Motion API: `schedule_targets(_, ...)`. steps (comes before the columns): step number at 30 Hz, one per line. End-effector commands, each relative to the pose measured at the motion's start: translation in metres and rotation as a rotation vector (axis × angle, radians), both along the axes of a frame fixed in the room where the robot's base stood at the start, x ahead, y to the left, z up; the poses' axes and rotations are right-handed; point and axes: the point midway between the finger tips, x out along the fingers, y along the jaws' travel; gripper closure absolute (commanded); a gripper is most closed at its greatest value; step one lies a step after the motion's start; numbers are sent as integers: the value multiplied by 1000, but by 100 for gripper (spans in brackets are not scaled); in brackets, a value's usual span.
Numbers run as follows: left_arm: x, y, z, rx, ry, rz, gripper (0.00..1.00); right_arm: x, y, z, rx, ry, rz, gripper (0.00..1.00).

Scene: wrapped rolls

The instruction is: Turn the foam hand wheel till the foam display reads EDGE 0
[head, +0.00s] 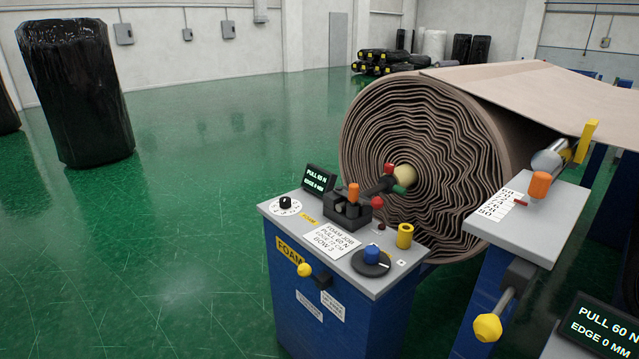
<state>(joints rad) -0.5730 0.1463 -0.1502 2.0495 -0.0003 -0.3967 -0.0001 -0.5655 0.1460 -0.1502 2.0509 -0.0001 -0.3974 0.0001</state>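The foam display (319,179) is a small black screen with green-white text at the back left of the grey-topped blue foam cabinet (385,290). Its top line looks like PULL 60 or 65 N. Its lower line starts with EDGE, and the figure looks like 0 but is too small to be sure. A black disc with a blue knob (371,256) lies on the cabinet top at the front right. A yellow-knobbed crank (305,270) sticks out of the cabinet's front. I cannot tell for sure which is the hand wheel. Neither gripper is in view.
A large brown foam roll (425,140) stands behind the cabinet. A grey-topped stand (513,215) with another yellow-knobbed crank (488,327) is at right. A larger display (600,325) at lower right reads PULL 60 N, EDGE 0 MM.

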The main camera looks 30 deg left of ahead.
Motion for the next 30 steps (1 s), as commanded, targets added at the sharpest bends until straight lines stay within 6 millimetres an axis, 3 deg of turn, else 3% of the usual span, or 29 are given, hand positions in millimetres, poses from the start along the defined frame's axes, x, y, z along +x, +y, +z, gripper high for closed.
schedule_targets(13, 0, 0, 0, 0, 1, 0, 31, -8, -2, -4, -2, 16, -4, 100)
schedule_targets(30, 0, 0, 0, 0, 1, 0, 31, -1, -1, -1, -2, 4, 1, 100)
